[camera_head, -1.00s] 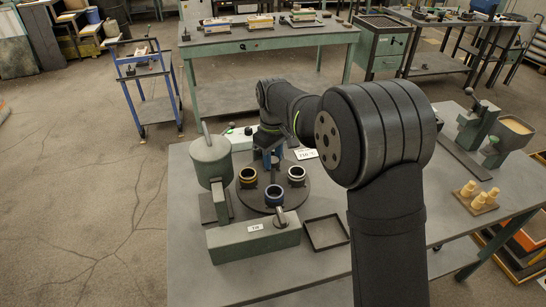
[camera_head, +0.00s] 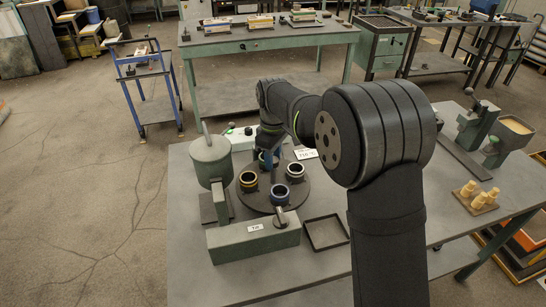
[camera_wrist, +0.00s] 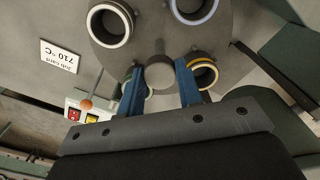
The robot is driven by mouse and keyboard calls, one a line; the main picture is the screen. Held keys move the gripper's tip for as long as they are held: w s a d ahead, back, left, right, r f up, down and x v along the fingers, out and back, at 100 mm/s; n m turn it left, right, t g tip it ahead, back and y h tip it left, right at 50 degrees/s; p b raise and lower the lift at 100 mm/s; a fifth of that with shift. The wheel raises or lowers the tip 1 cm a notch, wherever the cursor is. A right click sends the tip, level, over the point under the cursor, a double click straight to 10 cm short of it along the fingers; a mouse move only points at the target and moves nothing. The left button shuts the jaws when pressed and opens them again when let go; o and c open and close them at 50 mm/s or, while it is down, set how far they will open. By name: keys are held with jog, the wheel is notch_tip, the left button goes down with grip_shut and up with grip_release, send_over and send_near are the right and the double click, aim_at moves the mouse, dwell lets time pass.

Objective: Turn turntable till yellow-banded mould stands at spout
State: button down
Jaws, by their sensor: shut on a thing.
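The round dark turntable (camera_head: 309,190) carries several moulds. The yellow-banded mould (camera_head: 248,182) stands on its left side, nearest the grey-green pot (camera_head: 210,165); it also shows in the wrist view (camera_wrist: 205,73), right of my fingers. A blue-banded mould (camera_head: 279,195) stands at the front and a white-banded one (camera_head: 295,171) at the right. Another mould (camera_wrist: 127,77) is mostly hidden behind a finger in the wrist view. My gripper (camera_wrist: 160,78) is shut on the grey central knob (camera_wrist: 159,74), one blue finger on each side. I cannot make out the pot's spout clearly.
A green block (camera_head: 254,238) with a lever stands in front of the turntable. An empty dark tray (camera_head: 325,233) lies to its right. A small white sign (camera_wrist: 60,57) and a control box with red and yellow buttons (camera_wrist: 82,116) are close to my gripper.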

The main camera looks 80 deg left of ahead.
jog(key=c, duration=1)
grip_release()
notch_tip(320, 180, up, 17)
jog(key=shift+r, duration=0.2)
jog(key=shift+f, duration=0.1)
notch_tip(320, 180, down, 17)
jog(key=shift+f, duration=0.15)
dwell(0.4)
